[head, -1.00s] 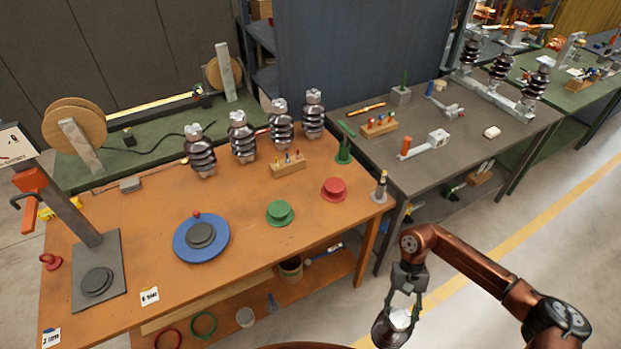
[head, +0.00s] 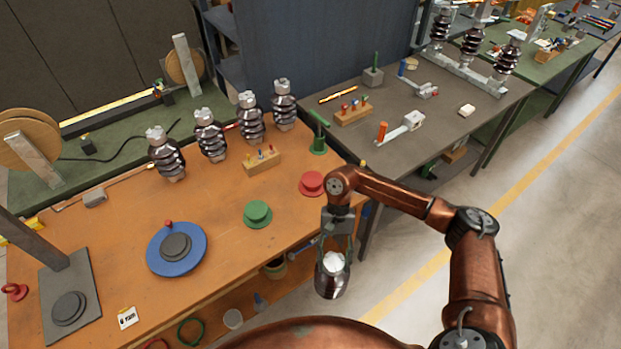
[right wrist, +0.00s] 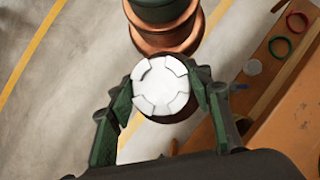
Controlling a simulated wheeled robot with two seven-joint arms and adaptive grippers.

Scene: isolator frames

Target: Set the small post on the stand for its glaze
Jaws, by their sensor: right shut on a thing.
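My right gripper (head: 335,248) is shut on the small post (head: 331,284), which hangs upright in front of the bench's front edge, over the floor. The post has a pale top and a dark, shiny body; its exact glaze colour is hard to tell. In the right wrist view its white, segmented cap (right wrist: 160,86) sits between the green fingers. On the orange bench are a blue round stand (head: 190,262), a green one (head: 257,214) and a red one (head: 312,183). The blue stand carries a grey disc and a small red knob. My left gripper is not in view.
Several brown ribbed posts (head: 209,138) stand in a row at the back of the orange bench (head: 125,225). A wooden block with small pegs (head: 262,162) is in front of them. A grey plate with a disc (head: 85,285) is at left. A grey bench (head: 440,125) adjoins right.

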